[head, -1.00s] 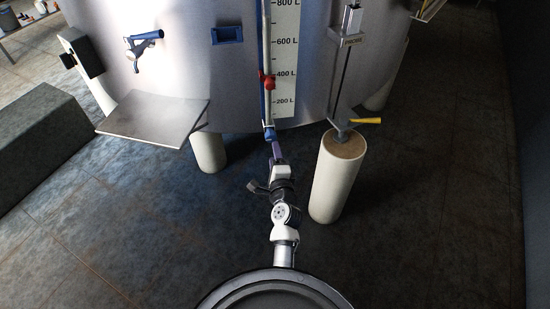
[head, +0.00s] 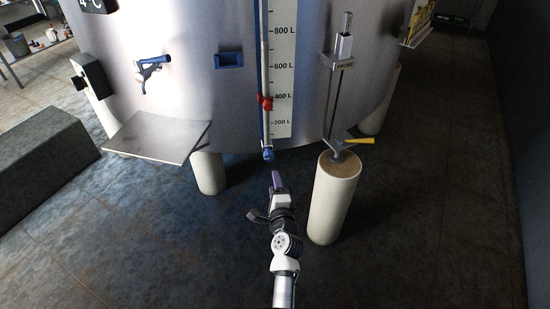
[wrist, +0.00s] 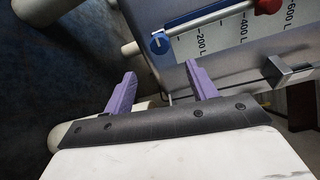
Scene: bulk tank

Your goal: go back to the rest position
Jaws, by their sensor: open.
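My gripper (head: 277,181) is in front of the metal tank (head: 190,90), below the lower end of the sight tube. In the wrist view my gripper (wrist: 163,88) shows two purple fingers spread apart with nothing between them. The blue fitting (head: 268,154) at the tube's lower end is apart from the fingers. It also shows in the wrist view, as a blue cap (wrist: 159,43) beyond the fingers. A red slider (head: 265,102) sits on the tube beside the litre scale (head: 281,75).
A pale cylindrical post (head: 333,200) stands to the right of my arm, with a probe rod (head: 337,100) and yellow handle (head: 360,141) above it. A metal shelf (head: 157,136) juts out at left. A dark block (head: 40,155) lies farther left. Floor between is clear.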

